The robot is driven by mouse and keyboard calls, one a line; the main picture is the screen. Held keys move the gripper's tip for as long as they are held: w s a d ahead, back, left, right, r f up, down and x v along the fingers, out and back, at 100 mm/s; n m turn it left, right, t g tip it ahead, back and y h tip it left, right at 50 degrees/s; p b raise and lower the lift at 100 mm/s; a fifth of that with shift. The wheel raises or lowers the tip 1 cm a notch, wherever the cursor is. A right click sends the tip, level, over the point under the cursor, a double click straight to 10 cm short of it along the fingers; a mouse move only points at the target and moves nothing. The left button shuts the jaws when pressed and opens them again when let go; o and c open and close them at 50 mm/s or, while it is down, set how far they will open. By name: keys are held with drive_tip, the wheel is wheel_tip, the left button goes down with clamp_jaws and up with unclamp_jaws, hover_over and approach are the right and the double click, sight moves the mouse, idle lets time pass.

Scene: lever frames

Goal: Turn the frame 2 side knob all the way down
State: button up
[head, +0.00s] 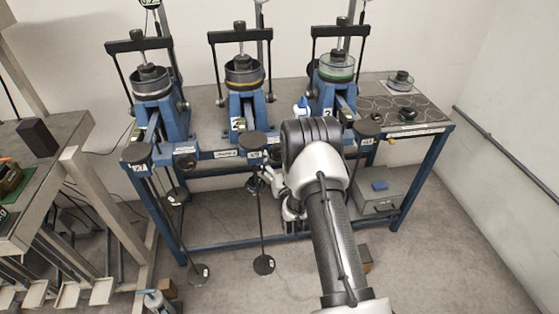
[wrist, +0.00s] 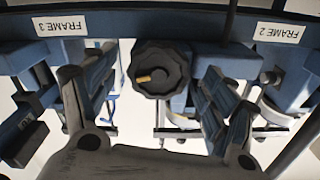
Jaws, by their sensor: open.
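A round black knob (wrist: 160,69) with a small yellow mark shows in the upper middle of the wrist view, which is upside down. It sits on the blue beam between the FRAME 2 label (wrist: 278,32) and the FRAME 3 label (wrist: 68,23). No label on the knob itself can be read. My gripper (wrist: 155,92) is open, its fingers on either side of the knob's position in the picture, with nothing between them in contact that I can see. The middle frame (head: 243,75) stands behind.
The left frame (head: 152,85) and right frame (head: 336,68) stand on the same blue bench. Lever rods with black weights (head: 264,265) hang in front. A grey box (head: 378,197) lies below at right.

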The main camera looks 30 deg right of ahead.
drive_tip(key=shift+w+d, duration=0.15)
drive_tip(key=shift+w, duration=0.45)
drive_tip(key=shift+c, duration=0.6)
drive_tip(key=c, duration=0.9)
